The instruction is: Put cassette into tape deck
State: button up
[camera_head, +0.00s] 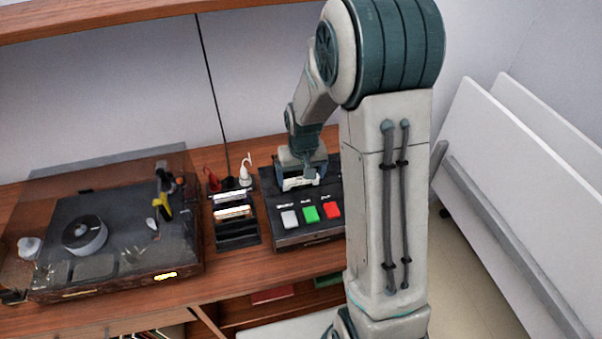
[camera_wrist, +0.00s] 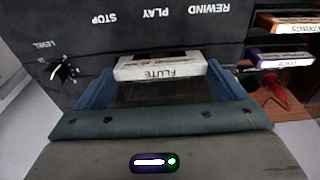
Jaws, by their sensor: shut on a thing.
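My gripper (camera_head: 301,181) is over the back part of the black tape deck (camera_head: 280,235). In the wrist view, my gripper's blue fingers (camera_wrist: 160,82) are shut on a cassette (camera_wrist: 160,67) with a white label reading FLUTE, upside down in the picture. The held cassette also shows as a pale strip in the head view (camera_head: 300,184). The tape deck fills the upper wrist view (camera_wrist: 120,35), with STOP, PLAY and REWIND lettering. The deck's slot is hidden, and I cannot tell whether the cassette is inside it.
A black rack (camera_head: 237,241) with cassettes stands left of the deck; cassettes reading STRINGS (camera_wrist: 287,23) and VOICE (camera_wrist: 285,57) show there. Behind it are a red plug (camera_head: 213,183) and a white plug (camera_head: 245,174). A turntable (camera_head: 110,240) is farther left. A level knob (camera_wrist: 65,70) sits on the deck.

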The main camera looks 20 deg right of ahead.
jog(key=shift+f+b, duration=0.45)
jog(key=shift+f, duration=0.15)
dwell(0.3)
jog(key=o, duration=0.7)
jog(key=shift+r, duration=0.15)
jog(key=shift+r+p, duration=1.6)
jog(key=shift+r, duration=0.8)
